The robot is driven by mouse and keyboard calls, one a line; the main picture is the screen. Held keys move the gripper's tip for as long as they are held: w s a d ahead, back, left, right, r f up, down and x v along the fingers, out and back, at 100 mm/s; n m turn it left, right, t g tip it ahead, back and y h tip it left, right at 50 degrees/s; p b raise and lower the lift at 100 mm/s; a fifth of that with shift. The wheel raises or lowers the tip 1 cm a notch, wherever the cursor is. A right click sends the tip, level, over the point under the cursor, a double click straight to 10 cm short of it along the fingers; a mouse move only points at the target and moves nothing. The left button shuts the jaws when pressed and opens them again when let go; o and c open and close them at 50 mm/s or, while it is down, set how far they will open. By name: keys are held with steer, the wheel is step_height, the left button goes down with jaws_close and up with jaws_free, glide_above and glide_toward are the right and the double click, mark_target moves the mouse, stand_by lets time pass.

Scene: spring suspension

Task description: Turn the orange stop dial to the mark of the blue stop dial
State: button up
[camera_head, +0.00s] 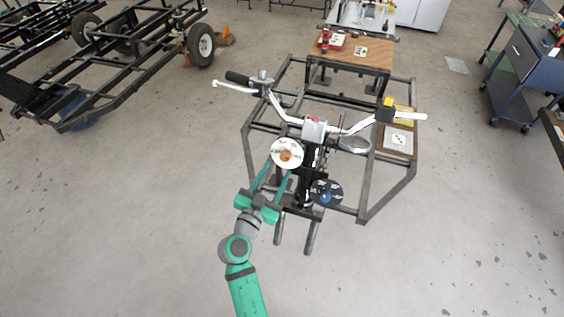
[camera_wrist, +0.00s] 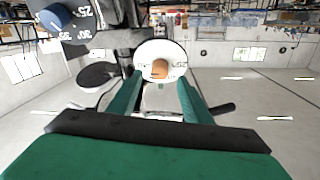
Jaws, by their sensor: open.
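The orange stop dial (camera_head: 286,156) sits in the middle of a round white scale plate (camera_head: 279,146). It also shows in the wrist view (camera_wrist: 159,68), between my fingertips and beyond them. The blue stop dial (camera_head: 326,198) sits on a dark scale plate, lower right of the orange one in the head view. It shows at the upper left of the wrist view (camera_wrist: 56,17), partly cut off, with white numbers beside it. My gripper (camera_head: 279,172) is open and empty, its fingers pointing at the orange dial. I cannot tell whether they touch the plate.
White handlebars (camera_head: 347,131) with black grips rise behind the dials on a grey tube frame (camera_head: 395,190). A wooden bench (camera_head: 350,55) stands behind. A blue cabinet (camera_head: 520,75) is at the right.

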mark_target(284, 160)
steer(key=shift+x, duration=2.7)
steer(key=shift+c, duration=0.4)
steer(key=c, duration=1)
